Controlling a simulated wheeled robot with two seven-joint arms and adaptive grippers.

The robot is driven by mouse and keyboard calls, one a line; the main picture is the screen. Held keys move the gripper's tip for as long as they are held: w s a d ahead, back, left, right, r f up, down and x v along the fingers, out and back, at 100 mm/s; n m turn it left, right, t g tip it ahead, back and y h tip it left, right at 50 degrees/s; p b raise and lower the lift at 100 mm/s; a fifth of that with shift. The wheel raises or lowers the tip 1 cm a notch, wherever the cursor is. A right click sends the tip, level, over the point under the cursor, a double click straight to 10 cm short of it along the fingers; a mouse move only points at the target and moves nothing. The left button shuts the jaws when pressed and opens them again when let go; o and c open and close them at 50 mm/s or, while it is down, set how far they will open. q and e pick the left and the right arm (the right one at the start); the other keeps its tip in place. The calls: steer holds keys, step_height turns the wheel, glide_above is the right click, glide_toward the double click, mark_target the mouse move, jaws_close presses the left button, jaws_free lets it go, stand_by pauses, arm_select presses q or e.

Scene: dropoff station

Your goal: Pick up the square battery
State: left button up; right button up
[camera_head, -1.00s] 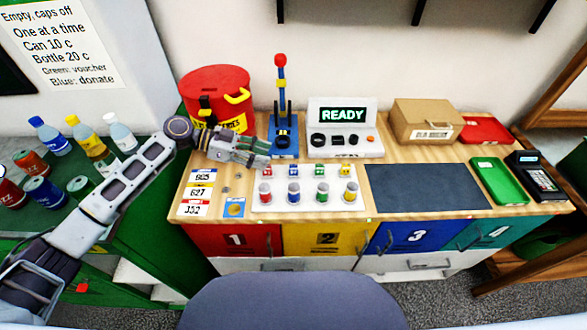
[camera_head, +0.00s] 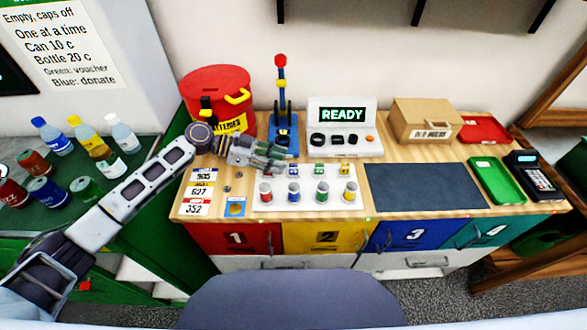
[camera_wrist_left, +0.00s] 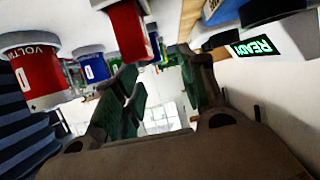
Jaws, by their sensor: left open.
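A white battery tray (camera_head: 307,183) on the wooden counter holds a front row of round batteries, including a red one (camera_head: 265,192) and a blue one (camera_head: 294,192). Behind them are small square batteries: blue (camera_head: 293,170), green (camera_head: 319,169) and yellow (camera_head: 345,170). My left gripper (camera_head: 280,160) is open over the tray's back left corner and hides the red square battery's place. In the left wrist view, a red block (camera_wrist_left: 128,30), apparently that square battery, is near the open fingers (camera_wrist_left: 165,95); contact cannot be told. My right gripper is not in view.
A red bin (camera_head: 215,90) and a lever stand (camera_head: 283,125) are close behind my left gripper. The READY display unit (camera_head: 343,140) stands behind the tray. A dark mat (camera_head: 425,187) lies clear to the right.

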mark_target(292, 164)
arm_select(q)
steer(key=shift+s+d+f+p, duration=0.2)
steer(key=shift+d+p, duration=0.15)
steer(key=shift+d, duration=0.45)
steer(key=shift+d+f, duration=0.15)
steer(key=shift+d, duration=0.3)
steer(key=shift+d+f, duration=0.3)
steer(key=shift+d, duration=0.3)
steer(key=shift+d+f, duration=0.1)
steer(key=shift+f, duration=0.05)
steer(key=shift+c, duration=0.5)
jaws_close()
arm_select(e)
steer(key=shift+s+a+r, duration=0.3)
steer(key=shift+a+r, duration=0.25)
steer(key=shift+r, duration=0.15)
